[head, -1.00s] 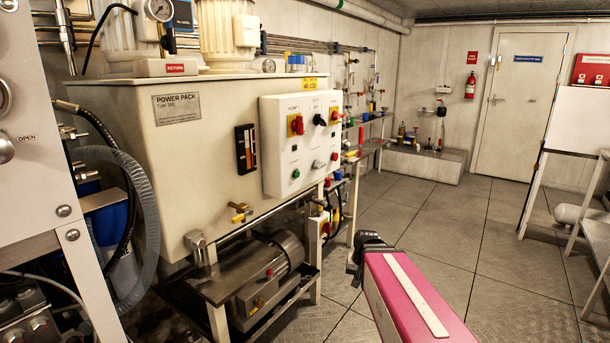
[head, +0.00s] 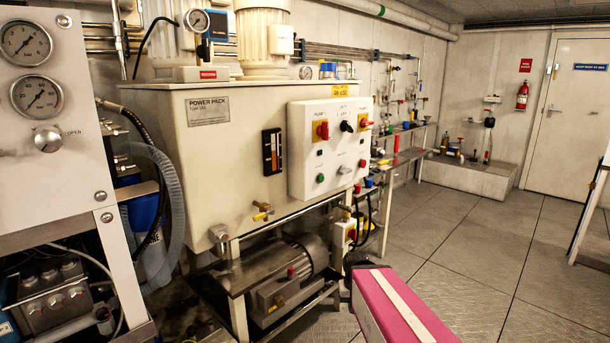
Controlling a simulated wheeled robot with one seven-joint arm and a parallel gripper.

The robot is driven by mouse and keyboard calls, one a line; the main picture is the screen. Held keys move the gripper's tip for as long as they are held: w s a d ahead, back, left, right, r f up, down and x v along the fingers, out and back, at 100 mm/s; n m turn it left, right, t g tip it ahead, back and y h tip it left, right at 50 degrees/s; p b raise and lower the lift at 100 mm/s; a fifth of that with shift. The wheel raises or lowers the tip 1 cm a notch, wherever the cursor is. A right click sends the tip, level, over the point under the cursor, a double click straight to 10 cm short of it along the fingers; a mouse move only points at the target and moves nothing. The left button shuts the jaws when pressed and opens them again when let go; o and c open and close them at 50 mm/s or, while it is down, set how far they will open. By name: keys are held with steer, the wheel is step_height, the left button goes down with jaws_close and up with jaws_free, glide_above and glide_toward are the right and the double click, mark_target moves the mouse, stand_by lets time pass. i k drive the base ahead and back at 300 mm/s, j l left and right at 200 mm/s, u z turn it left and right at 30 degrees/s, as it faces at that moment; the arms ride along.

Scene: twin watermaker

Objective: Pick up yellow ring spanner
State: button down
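I cannot make out a yellow ring spanner anywhere in the head view. My pink arm reaches in from the bottom right, and the dark part at its far end, my gripper (head: 355,260), is small and partly hidden behind the arm. I cannot see its fingers well enough to tell whether it is open or shut, or whether it holds anything. It shows in front of the lower right side of the power pack frame; I cannot tell the gap between them.
The cream power pack (head: 225,155) stands over a motor (head: 285,265). A gauge panel (head: 50,110) is at the left edge. A low bench (head: 405,158) with fittings runs along the wall. Open tiled floor (head: 470,235) leads to a white door (head: 570,125) and fire extinguisher (head: 522,95).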

mark_target(379, 164)
steer(key=i+l+u, duration=0.1)
steer(key=l+u, duration=0.15)
steer(key=i+l+u, duration=0.2)
steer(key=l, duration=0.2)
steer(key=l+u, duration=0.25)
steer(key=i+l, duration=0.1)
steer(key=l, duration=0.85)
steer(key=i+l+u, duration=0.15)
steer(key=l, duration=1.7)
steer(key=i+u, duration=0.05)
